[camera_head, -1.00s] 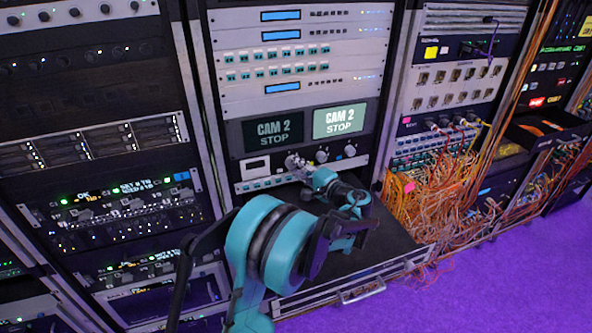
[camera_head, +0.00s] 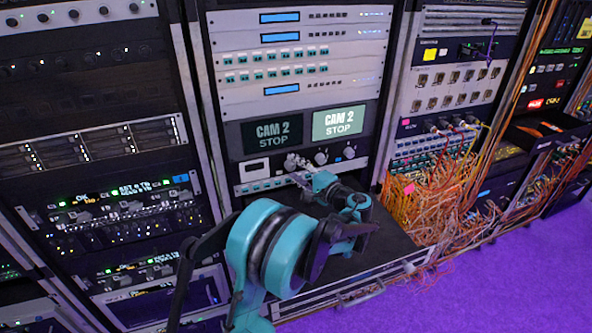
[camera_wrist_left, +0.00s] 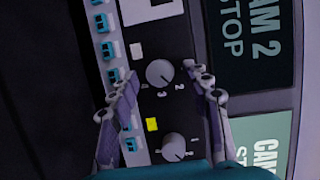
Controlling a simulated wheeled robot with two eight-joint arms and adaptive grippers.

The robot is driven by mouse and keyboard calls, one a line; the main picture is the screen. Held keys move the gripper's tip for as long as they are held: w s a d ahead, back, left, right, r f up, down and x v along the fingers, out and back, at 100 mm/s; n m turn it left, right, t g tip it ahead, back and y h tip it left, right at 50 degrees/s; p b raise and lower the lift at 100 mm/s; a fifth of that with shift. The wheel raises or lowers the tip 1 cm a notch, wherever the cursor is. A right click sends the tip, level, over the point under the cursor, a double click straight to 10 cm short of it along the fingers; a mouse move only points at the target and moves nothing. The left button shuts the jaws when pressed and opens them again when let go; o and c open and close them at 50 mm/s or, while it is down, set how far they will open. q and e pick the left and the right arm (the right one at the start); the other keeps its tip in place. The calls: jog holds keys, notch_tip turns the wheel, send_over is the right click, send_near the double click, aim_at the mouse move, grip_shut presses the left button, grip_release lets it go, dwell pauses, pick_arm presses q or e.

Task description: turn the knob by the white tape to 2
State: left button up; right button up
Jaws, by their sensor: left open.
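In the left wrist view, the knob by the white tape (camera_wrist_left: 160,73) is a round grey dial on a dark panel, with printed numbers including 2 and 3 near it. The small white tape (camera_wrist_left: 137,51) is just beside it. My left gripper (camera_wrist_left: 160,71) is open, its two fingertips on either side of this knob with gaps showing. I cannot tell clearly which number the knob points to. In the head view, my left gripper (camera_head: 293,164) is at the knob panel and covers part of it. My right gripper is not in view.
A second knob (camera_wrist_left: 175,147) with yellow tape (camera_wrist_left: 152,124) sits nearby, between the fingers' bases. A row of teal-and-white switches (camera_wrist_left: 112,75) runs alongside. Two CAM 2 STOP screens (camera_head: 338,121) are above the panel. A black shelf (camera_head: 385,240) juts out below; orange cables (camera_head: 430,210) hang at right.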

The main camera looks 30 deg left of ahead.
pick_arm(q)
jog(key=f+v, duration=0.1)
jog(key=v, duration=1.1)
jog(key=shift+r, duration=0.4)
